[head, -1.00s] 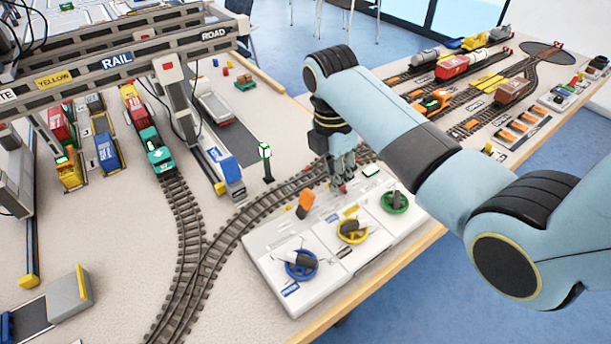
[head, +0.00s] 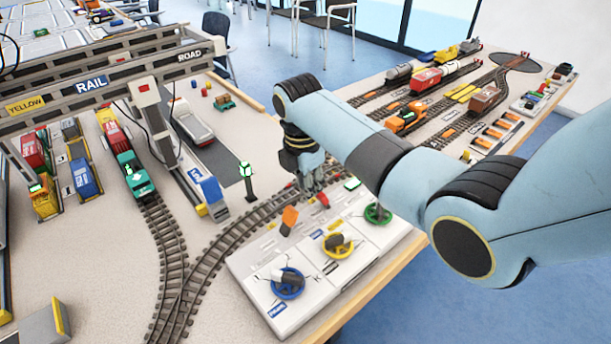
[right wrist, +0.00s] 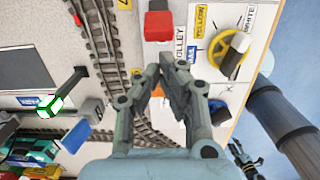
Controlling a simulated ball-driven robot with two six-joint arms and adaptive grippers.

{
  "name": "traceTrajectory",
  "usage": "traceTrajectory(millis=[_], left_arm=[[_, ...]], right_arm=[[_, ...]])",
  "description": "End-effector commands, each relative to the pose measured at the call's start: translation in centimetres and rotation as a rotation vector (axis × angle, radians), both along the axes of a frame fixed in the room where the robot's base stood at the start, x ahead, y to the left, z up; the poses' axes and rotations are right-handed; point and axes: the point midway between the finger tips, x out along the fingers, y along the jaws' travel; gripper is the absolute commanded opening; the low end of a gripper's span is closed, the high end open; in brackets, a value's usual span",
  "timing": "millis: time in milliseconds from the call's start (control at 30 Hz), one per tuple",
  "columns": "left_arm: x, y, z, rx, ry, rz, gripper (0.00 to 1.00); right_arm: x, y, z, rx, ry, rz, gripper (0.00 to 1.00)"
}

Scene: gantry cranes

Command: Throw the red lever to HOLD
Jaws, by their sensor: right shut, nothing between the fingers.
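The red lever (head: 322,199) stands on the white control panel (head: 312,262), right by my right gripper's fingertips in the head view. In the right wrist view its red knob (right wrist: 158,25) is just past the fingertips, with a clear gap in the picture. Contact cannot be told. My right gripper (head: 318,187) is shut and empty; its closed fingers (right wrist: 166,72) also show in the wrist view. No HOLD marking is readable. What looks like my left gripper (right wrist: 243,156) shows small at the lower right of the wrist view, its jaws unclear.
An orange lever (head: 289,219) stands close by on the panel. Blue (head: 287,289), yellow (head: 338,252) and green (head: 377,217) handwheels line its front. A curved track (head: 222,243) runs behind it, with a green-lit signal post (head: 247,182). The gantry crane (head: 95,85) stands left.

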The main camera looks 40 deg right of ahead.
Motion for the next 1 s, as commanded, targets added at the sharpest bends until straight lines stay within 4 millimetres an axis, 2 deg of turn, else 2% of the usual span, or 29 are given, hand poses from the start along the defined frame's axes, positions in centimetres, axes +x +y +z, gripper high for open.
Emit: traceTrajectory(millis=[100, 300, 1000], left_arm=[[0.0, 0.0, -0.3, 0.0, 0.0, 0.0, 0.4], [0.0, 0.0, -0.5, 0.0, 0.0, 0.0, 0.4], [0.0, 0.2, 0.0, 0.003, 0.0, -0.001, 0.4]], right_arm=[[0.0, -0.2, -2.0, 0.0, 0.002, 0.0, 0.0], [0.0, -0.3, -3.7, 0.0, 0.0, 0.0, 0.0], [0.1, -0.7, -3.5, 0.051, 0.003, -0.001, 0.0]])
